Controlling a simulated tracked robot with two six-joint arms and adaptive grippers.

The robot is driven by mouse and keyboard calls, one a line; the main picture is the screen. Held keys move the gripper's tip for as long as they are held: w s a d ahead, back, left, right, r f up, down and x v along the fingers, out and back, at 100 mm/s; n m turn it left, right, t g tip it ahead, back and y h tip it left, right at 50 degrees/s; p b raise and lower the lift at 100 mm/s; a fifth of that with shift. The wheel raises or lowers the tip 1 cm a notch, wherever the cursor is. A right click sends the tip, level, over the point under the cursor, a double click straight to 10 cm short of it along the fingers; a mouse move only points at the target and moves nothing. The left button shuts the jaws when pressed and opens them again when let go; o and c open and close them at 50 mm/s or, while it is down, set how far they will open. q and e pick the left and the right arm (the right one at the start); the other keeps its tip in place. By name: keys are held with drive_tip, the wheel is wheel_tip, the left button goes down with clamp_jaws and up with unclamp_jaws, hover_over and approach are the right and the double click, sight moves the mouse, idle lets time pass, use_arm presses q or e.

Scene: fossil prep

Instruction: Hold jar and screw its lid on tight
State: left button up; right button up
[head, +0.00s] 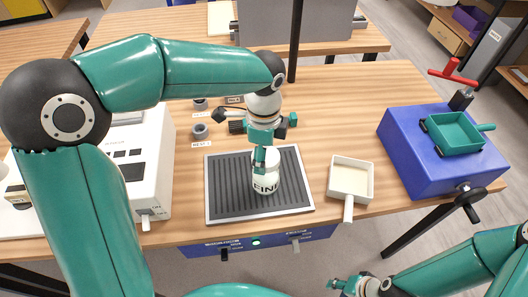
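A white jar (266,184) with dark lettering that starts "FIN" stands upright on a black ribbed mat (226,193) in a pale frame. My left gripper (261,160) comes down from above at the jar's top. One teal finger lies across the jar's upper front. The other finger is hidden, so its grip on the jar cannot be told. The jar's rim is partly covered, and I cannot make out a separate lid. My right gripper (350,285) is low at the bottom edge, in front of the table and apart from the jar. Its finger opening is unclear.
A cream square pan (351,180) with a handle lies right of the mat. A blue box (422,166) with a teal tray (455,134) stands at the far right. A white device (152,160) is on the left. Small grey cylinders (200,131) stand behind the mat.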

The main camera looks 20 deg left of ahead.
use_arm(q)
drive_tip(key=shift+f, duration=0.15)
drive_tip(key=shift+f+b, duration=0.7)
drive_tip(key=shift+f, duration=0.15)
drive_tip(key=shift+f, duration=0.1)
idle(0.9)
drive_tip(key=o, duration=1.8)
drive_tip(key=shift+c, duration=0.2)
wheel_tip(320, 180, up, 7)
drive_tip(key=p, duration=0.6)
